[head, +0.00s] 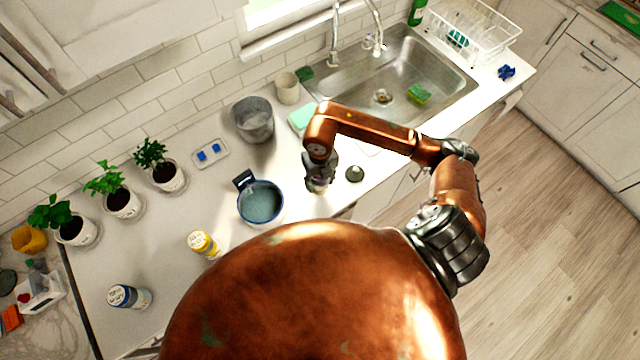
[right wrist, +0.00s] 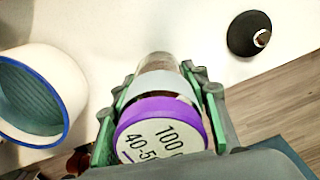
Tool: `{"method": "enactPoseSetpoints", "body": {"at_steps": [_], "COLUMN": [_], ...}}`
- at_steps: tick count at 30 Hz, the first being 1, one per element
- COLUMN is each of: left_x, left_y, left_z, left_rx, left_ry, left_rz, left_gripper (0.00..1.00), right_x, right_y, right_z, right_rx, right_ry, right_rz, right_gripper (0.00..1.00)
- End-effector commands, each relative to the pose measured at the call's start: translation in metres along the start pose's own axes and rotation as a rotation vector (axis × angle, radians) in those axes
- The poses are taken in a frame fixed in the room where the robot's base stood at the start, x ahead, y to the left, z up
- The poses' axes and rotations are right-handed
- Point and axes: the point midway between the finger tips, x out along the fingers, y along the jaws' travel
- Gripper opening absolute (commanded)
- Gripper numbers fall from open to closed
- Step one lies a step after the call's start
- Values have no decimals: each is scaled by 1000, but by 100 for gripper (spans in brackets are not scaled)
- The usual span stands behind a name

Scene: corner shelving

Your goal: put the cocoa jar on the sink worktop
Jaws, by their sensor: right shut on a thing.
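The cocoa jar (right wrist: 160,105) has a purple-rimmed white lid, a pale band and clear walls with brown showing; no product name is readable. My right gripper (head: 318,180) is shut on it, with green-edged fingers on both sides in the right wrist view (right wrist: 155,100). The jar is over the white sink worktop (head: 285,165), near its front edge, left of the sink (head: 382,97). Whether its base touches the worktop is hidden. My left gripper is in neither view.
A blue-rimmed pot (head: 261,203) stands left of the jar, and a small dark knob-like object (head: 355,173) to its right. A grey bin (head: 253,120) and cup (head: 287,88) stand behind. Yellow-lidded (head: 203,244) and blue (head: 128,297) jars and potted plants (head: 121,203) are farther left.

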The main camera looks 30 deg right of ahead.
Motion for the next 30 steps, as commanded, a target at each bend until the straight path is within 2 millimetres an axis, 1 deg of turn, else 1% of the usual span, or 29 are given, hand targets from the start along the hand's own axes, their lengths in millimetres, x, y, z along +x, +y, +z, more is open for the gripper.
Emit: {"method": "enactPoseSetpoints", "body": {"at_steps": [1,3,5,15,16,23,30], "left_x": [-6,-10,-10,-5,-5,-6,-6], "left_y": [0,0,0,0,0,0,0], "left_z": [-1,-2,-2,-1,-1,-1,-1], "left_rx": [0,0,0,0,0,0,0], "left_ry": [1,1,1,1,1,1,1], "left_rz": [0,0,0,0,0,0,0], "left_gripper": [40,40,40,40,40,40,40], "right_x": [6,16,20,26,27,26,25], "right_y": [2,2,2,2,2,2,2], "right_z": [-3,-3,-2,-2,-2,-2,-2], "right_rx": [-1,0,-2,-2,-2,-2,-2], "right_ry": [7,6,3,2,2,2,2], "right_rz": [3,3,3,2,2,2,2], "right_gripper": [5,5,5,5,43,58,59]}}
